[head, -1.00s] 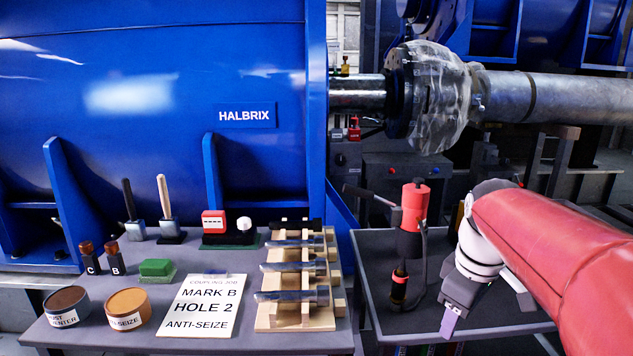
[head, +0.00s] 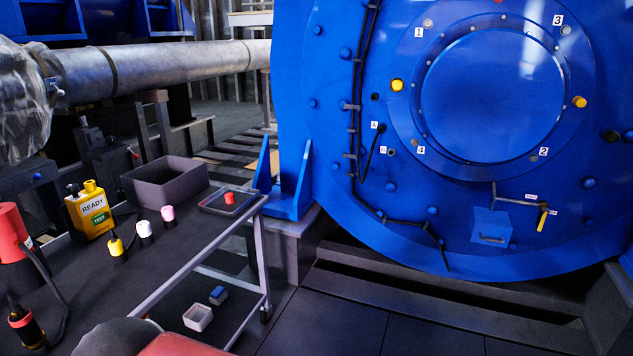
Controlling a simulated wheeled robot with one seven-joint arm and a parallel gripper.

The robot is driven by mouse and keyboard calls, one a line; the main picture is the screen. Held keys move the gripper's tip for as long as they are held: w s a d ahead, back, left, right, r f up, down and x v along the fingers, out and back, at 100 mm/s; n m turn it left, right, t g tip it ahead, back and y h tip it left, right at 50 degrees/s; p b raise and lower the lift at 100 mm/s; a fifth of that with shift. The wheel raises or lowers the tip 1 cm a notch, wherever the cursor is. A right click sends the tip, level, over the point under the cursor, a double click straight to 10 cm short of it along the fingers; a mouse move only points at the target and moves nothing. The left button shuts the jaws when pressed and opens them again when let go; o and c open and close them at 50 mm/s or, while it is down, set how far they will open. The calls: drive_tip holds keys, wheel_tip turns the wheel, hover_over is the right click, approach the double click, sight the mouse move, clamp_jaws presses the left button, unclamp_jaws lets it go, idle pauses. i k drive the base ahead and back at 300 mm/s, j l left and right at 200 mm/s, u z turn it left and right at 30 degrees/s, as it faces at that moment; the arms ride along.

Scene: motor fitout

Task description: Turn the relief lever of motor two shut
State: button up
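A blue motor end (head: 330,110) with a large round cover (head: 495,95) fills the right of the head view. No readable mark says which motor it is. Low on its face, a short yellow lever (head: 542,220) points down, slightly tilted, at the end of a thin dark pipe (head: 515,202). It looks like the relief lever. Small tags beside it are too small to read. My gripper is out of view; only a red and dark part of my arm shows at the bottom left.
A dark cart (head: 185,240) at left holds a grey bin (head: 165,182), a yellow READY tester (head: 90,212), several small bottles and a tray (head: 232,200) with a red piece. Dark floor (head: 400,325) before the motor is clear.

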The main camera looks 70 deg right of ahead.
sight(546, 211)
drive_tip(key=z, duration=3.65)
drive_tip(key=i+l, duration=0.2)
drive_tip(key=i, duration=0.35)
drive_tip(key=i+l+u, duration=0.1)
drive_tip(key=i, duration=0.4)
drive_tip(key=l, duration=0.1)
